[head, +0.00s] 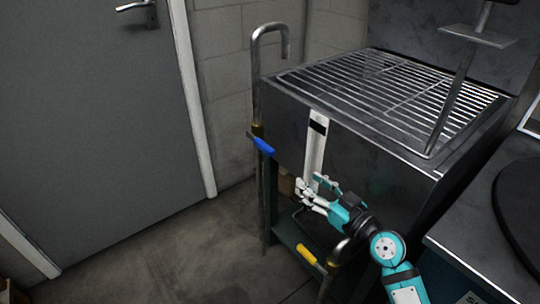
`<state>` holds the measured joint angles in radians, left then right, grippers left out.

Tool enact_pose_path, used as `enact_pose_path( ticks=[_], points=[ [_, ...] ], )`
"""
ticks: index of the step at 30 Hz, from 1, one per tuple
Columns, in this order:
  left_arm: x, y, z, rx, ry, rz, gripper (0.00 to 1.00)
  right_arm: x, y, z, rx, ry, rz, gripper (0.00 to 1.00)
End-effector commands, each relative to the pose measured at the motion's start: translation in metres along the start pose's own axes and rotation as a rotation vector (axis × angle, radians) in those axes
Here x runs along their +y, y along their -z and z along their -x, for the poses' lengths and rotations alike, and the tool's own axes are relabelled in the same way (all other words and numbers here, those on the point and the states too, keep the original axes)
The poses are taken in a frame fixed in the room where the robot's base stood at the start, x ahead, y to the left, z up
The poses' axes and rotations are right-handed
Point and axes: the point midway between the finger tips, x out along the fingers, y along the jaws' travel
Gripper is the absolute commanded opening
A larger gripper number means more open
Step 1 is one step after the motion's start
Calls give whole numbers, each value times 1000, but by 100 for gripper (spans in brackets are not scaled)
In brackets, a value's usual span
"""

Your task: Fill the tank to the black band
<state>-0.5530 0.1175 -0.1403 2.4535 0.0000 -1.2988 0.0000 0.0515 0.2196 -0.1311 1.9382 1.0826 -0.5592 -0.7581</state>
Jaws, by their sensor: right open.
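The tank (385,150) is a dark metal box with a wire grille on top, on the right in the head view. A white upright strip (316,155) on its front carries the black band (319,126) near its top. I cannot make out a water level. A hooked pipe (257,90) rises at the tank's left corner, with a blue handle (263,145) partway up. A yellow handle (311,258) sits low, beside a brass-coloured fitting (338,254). My right gripper (310,190) is open and empty, by the strip's lower end and above the yellow handle. My left gripper is out of view.
A bent metal bar with a plate (478,36) stands over the grille. A dark counter (470,240) with a round black disc (520,200) is at the right. A grey door (95,120) is at the left. The floor (165,255) before it is clear.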

Motion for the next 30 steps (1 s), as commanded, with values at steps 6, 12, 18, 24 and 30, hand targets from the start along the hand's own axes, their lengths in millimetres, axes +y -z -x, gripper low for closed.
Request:
enact_pose_path(
  ticks=[6,12,18,24,30],
  points=[
    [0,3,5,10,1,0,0,-2,8,-17,18,9,5,42],
    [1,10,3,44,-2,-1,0,-4,9,-58,19,10,3,42],
    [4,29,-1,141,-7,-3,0,-3,8,-103,17,9,3,42],
    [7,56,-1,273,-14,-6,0,-4,9,-142,17,8,4,42],
    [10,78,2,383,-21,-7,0,-4,8,-167,15,8,5,42]
  ],
)
